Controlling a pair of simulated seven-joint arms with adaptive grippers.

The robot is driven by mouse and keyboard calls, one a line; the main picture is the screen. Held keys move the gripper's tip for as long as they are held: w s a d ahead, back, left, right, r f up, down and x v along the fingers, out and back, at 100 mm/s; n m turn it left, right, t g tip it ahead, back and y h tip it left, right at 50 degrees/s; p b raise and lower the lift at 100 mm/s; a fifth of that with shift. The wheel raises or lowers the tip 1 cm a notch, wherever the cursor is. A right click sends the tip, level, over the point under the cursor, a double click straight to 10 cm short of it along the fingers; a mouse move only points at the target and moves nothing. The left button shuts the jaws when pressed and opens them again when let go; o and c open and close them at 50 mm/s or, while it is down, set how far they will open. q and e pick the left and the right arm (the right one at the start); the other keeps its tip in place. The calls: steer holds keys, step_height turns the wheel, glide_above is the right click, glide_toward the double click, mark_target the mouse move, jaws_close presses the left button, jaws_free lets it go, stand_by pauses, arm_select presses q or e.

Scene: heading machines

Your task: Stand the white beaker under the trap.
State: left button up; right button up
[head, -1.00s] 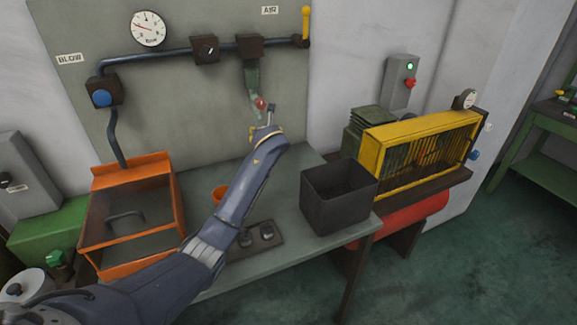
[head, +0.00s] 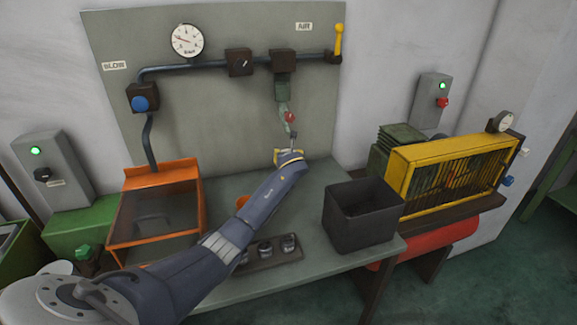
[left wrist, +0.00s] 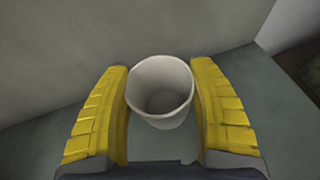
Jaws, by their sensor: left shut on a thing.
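The white beaker (left wrist: 160,92) is upright between the yellow fingers of my left gripper (left wrist: 159,70) in the left wrist view. The fingers are shut on its sides, and it looks empty. In the head view my left gripper (head: 289,156) is at the back of the bench, just below the trap. My arm hides the beaker there. The trap (head: 282,90) is the green fitting hanging from the air pipe, with a red knob (head: 289,117) near its lower end. I cannot tell whether the beaker touches the bench. My right gripper is out of view.
A dark open bin (head: 362,228) stands on the bench to the right. An orange tray (head: 160,240) is at the left. A rack with small dark pieces (head: 265,248) lies in front, partly behind my arm. A yellow guard (head: 450,150) stands further right.

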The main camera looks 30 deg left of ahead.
arm_select(q)
steer(key=shift+f, duration=2.05)
steer(key=shift+f, duration=0.15)
steer(key=o, duration=1.1)
steer(key=shift+o, duration=0.2)
